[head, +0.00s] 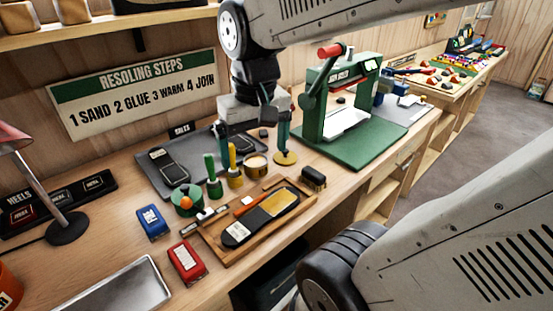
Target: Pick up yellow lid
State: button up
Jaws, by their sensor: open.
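The yellow lid (286,159) is a small flat round disc lying on the bench in the head view, left of the green press. My gripper (254,153) points down over the bench with its two fingers wide apart and nothing between them that I can see held. Its right finger shows directly in front of or above the lid and overlaps it in the picture. I cannot tell whether they touch. A round pot with a tan top (256,166) stands just left of the lid, below the gap between the fingers.
A green press (365,146) stands close on the right. A green-handled tool (212,180) and a yellow-handled tool (234,172) stand left of the pot. A dark brush (314,178) and a wooden tray (222,258) with a sole lie in front. A grey mat (152,172) lies behind.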

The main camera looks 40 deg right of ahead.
jog(key=w+d+f+m, duration=0.4)
jog(key=w+d+m, duration=0.1)
jog(key=w+d, duration=0.5)
jog(key=m+g, duration=0.1)
jog(key=m, duration=0.3)
send_over(285, 154)
jog(key=w+d, duration=0.1)
notch_tip(285, 154, down, 8)
jog(key=shift+w+d+r, duration=0.1)
notch_tip(285, 154, down, 6)
jog(key=shift+f, duration=0.6)
jog(key=shift+d, duration=0.1)
jog(key=c, duration=1.1)
